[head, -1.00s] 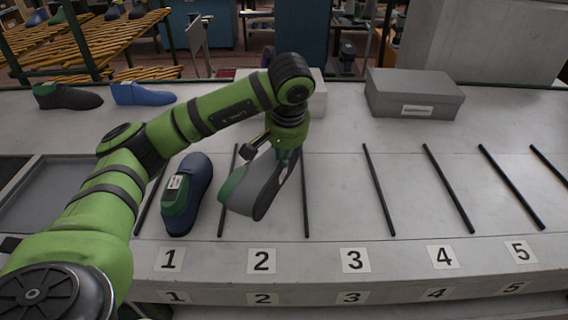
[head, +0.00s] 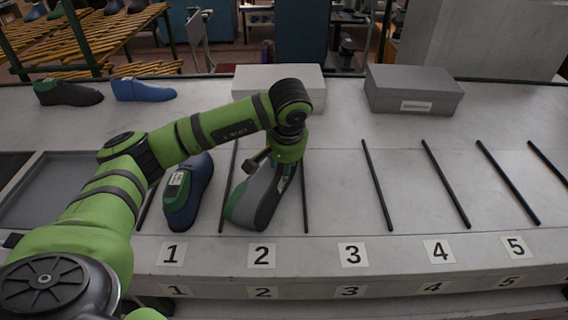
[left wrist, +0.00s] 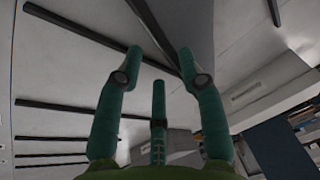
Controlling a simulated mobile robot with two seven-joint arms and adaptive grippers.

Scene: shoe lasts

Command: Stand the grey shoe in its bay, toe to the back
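The grey shoe (head: 262,207), with a green part along its left side, is in bay 2 between two black dividers. It runs slightly aslant, its lower end toward the front label and its other end pointing back under my left gripper (head: 286,172). The hand hides that far end. The gripper appears closed on the shoe's back end. Whether the sole lies flat is unclear. My right gripper is out of view.
A blue shoe (head: 188,196) stands in bay 1, left of the grey one. Bays 3 to 5 look empty. A white box (head: 278,75) and a grey box (head: 414,92) stand behind. An empty tray (head: 40,190) is at the left; dark (head: 68,94) and blue (head: 143,92) shoes are back left.

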